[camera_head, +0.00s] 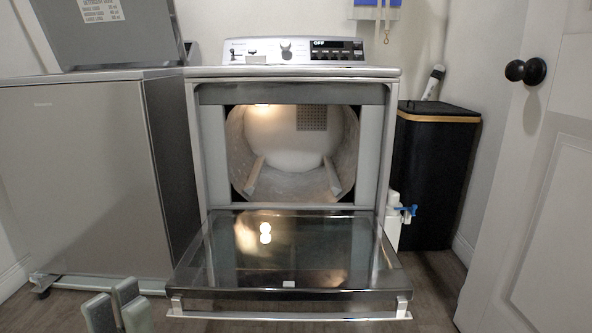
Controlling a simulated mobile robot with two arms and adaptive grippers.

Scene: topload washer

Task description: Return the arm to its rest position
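The fingertips of my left gripper (118,310) show at the bottom left edge, low in front of the grey washer (75,180). Its grey pads stand apart with a narrow gap, and I see nothing held between them. The rest of that arm is out of the picture. The washer's lid (115,30) stands raised at the top left. My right gripper is not in view.
The dryer (292,73) in the middle has its door (290,255) folded down toward me, and its lit drum (290,150) looks empty. A black bin (435,180) stands to the right. A white room door (550,190) is at the far right.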

